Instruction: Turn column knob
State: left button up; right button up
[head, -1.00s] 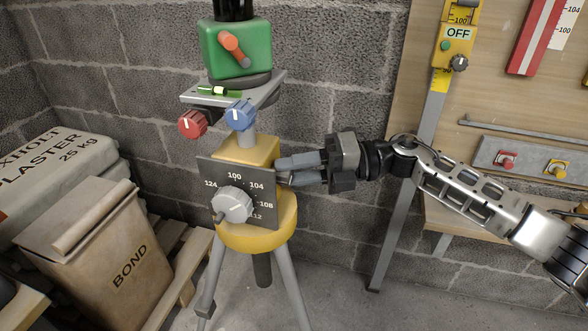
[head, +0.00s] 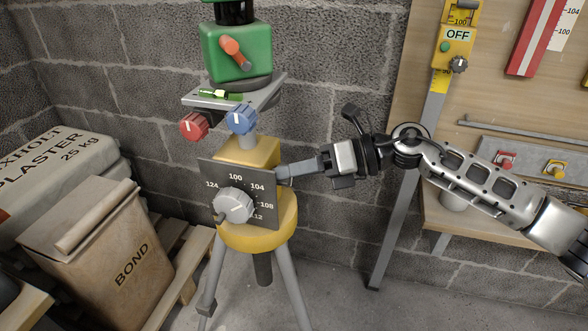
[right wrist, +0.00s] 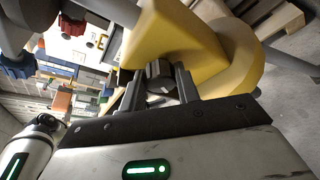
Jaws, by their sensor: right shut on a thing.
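A dark column knob (right wrist: 158,75) sits on the side of the yellow column housing (head: 252,150), below the green instrument (head: 236,52). In the right wrist view the knob lies between the two fingers of my right gripper (right wrist: 158,88). In the head view this gripper (head: 284,172) reaches the housing from the right, and its fingertips and the knob are hidden by the dark dial plate (head: 262,186). The right gripper is shut on the knob. A grey dial knob (head: 234,206) is on the plate's front. My left gripper is out of view.
A red knob (head: 194,126) and a blue knob (head: 241,118) sit under the instrument. A BOND sack (head: 135,255) and plaster bag (head: 62,165) are at left. A wooden board (head: 500,90) with a bench stands at right. The stone wall is behind.

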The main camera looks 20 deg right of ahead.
dwell(0.3)
jog(key=o, duration=0.7)
jog(key=v, duration=1.6)
jog(key=shift+b, duration=0.3)
jog(key=shift+f, duration=0.1)
